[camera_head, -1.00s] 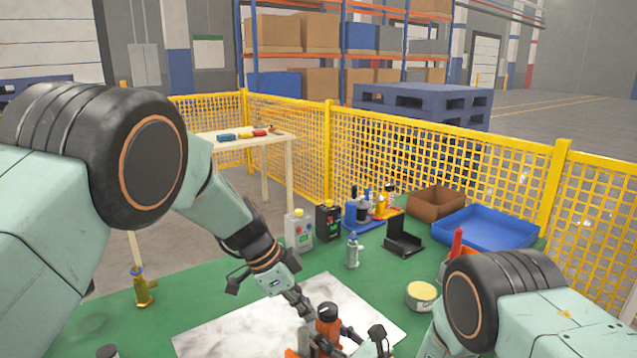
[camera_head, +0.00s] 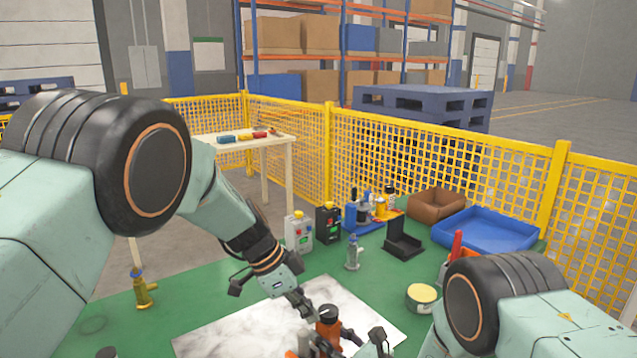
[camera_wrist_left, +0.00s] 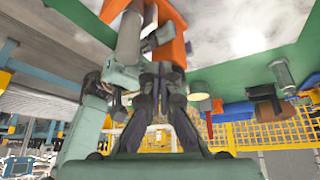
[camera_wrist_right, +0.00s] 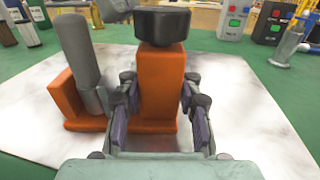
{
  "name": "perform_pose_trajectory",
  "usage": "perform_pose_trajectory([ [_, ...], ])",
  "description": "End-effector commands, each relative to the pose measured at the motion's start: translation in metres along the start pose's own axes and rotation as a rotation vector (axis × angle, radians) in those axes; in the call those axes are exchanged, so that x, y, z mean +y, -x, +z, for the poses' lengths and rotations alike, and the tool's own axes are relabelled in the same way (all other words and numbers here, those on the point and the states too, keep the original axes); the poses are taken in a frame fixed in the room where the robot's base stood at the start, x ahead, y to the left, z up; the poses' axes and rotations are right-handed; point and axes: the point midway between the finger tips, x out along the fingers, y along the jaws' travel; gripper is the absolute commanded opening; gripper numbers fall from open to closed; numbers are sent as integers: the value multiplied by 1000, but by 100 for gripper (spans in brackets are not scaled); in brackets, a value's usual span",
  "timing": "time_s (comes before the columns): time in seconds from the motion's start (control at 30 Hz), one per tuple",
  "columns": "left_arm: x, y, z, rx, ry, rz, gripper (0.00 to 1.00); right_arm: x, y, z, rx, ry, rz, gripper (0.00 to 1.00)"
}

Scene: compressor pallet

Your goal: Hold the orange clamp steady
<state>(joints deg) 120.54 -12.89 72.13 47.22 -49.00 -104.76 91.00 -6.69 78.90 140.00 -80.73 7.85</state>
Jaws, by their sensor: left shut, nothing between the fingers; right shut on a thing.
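The orange clamp (camera_head: 328,327) stands on the white marble-look board in the head view, its lower part cut off by the picture edge. In the right wrist view the clamp (camera_wrist_right: 158,90) has an upright orange post with a black knob on top, and an orange base with a grey cylinder to its left. My right gripper (camera_wrist_right: 158,112) is shut on the orange post, one finger on each side. My left gripper (camera_head: 305,308) is shut and empty just left of the clamp. In the left wrist view its fingers (camera_wrist_left: 160,75) are close to the orange part; whether they touch is unclear.
Yellow mesh fencing (camera_head: 400,150) runs behind.

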Motion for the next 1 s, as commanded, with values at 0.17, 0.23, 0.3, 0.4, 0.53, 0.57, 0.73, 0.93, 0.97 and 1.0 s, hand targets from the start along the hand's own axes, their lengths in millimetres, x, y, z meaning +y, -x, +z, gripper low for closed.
perform_pose_trajectory([
  [0.17, 0, -1, -1, 1, 0, 1, 0, 1, -1, 1, -3, 2, 3, 0],
  [0.23, 0, -1, -1, 1, 0, 1, 0, 1, -1, 1, -3, 2, 4, 0],
  [0.3, -1, -1, -1, 1, 1, 1, 0, 1, -1, 1, -3, 2, 4, 0],
  [0.4, -4, 0, 0, 2, 1, 0, 0, 2, -1, 1, -3, 2, 5, 0],
  [0.53, -7, 1, 0, 3, 1, -2, 0, 2, -1, 1, -3, 2, 6, 0],
  [0.57, -8, 1, 0, 3, 1, -2, 0, 2, -1, 1, -3, 2, 6, 0],
  [0.73, -12, 1, 1, 2, 0, -2, 0, 2, -1, 1, -3, 2, 6, 0],
  [0.93, -18, 1, 0, 3, 1, -3, 0, 2, -1, 1, -3, 2, 6, 0],
  [0.97, -18, 1, 0, 2, 0, -3, 0, 2, -1, 1, -3, 2, 6, 0],
  [1.0, -20, 1, 0, 2, 0, -3, 0, 2, -1, 1, -3, 2, 7, 0],
])
